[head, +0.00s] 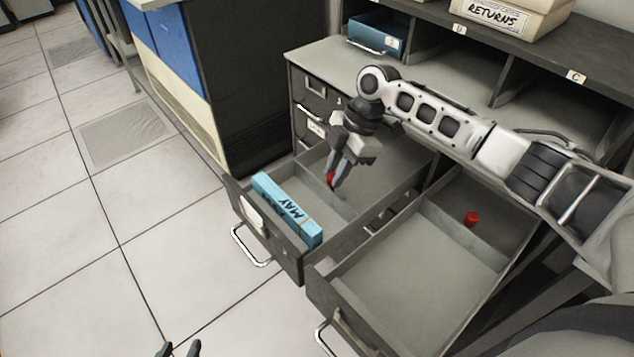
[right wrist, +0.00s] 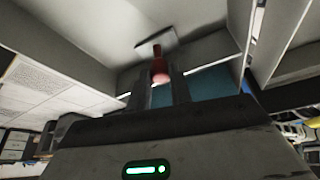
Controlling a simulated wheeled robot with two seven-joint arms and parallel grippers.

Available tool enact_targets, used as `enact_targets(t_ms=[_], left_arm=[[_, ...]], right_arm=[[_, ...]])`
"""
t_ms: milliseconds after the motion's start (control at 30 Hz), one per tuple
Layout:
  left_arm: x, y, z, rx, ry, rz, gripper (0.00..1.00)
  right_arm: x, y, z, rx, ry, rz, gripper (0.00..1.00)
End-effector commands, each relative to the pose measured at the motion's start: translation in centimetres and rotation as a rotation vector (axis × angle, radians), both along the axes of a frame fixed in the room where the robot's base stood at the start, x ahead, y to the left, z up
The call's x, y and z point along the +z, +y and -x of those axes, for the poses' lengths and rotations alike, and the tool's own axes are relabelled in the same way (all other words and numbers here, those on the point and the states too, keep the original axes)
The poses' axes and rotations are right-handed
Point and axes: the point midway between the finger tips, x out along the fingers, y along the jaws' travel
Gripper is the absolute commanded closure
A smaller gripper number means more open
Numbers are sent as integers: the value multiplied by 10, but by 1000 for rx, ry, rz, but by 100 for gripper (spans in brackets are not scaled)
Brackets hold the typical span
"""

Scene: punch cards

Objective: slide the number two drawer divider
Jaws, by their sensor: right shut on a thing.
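Two drawers stand pulled out of a grey cabinet. The left drawer (head: 285,258) holds a light blue block marked MAY (head: 288,210) in its front part and a low grey divider (head: 318,190) across it. My right gripper (head: 332,183) reaches down into this drawer and is shut on the divider's red knob (head: 329,179). The knob also shows between the fingers in the right wrist view (right wrist: 160,71). The right drawer (head: 400,283) is empty apart from its own divider (head: 488,232) with a red knob (head: 471,218). I cannot read which drawer is number two. My left gripper (head: 178,350) is open and empty at the bottom edge.
A blue bin (head: 377,35) sits in a cubby on the cabinet top. A box marked RETURNS (head: 510,14) stands on the shelf above. A dark machine (head: 250,80) with blue panels stands left of the cabinet. The tiled floor (head: 60,240) at left is clear.

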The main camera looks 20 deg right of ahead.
Motion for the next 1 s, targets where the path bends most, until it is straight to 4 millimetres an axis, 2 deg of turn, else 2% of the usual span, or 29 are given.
enact_targets(t_ms=[100,333,367,400,767,867,1000], left_arm=[[0,-1,0,-2,1,1,64],[0,-1,0,-3,2,1,64],[0,-1,0,-3,1,1,64],[0,-1,0,-4,1,0,64],[1,-1,-3,-6,-9,-2,64],[0,-1,-4,-6,-10,-1,64],[-2,-1,-4,-6,-9,-2,64]], right_arm=[[1,-8,-3,-3,-2,0,100],[1,-7,-3,-2,-2,-1,100],[1,-7,-3,-2,-2,-1,77],[1,-7,-3,-1,-3,-1,70],[5,-9,-3,-1,-3,-1,70],[16,-13,-4,-1,-4,0,70],[43,-25,-5,-1,-6,-1,70]])
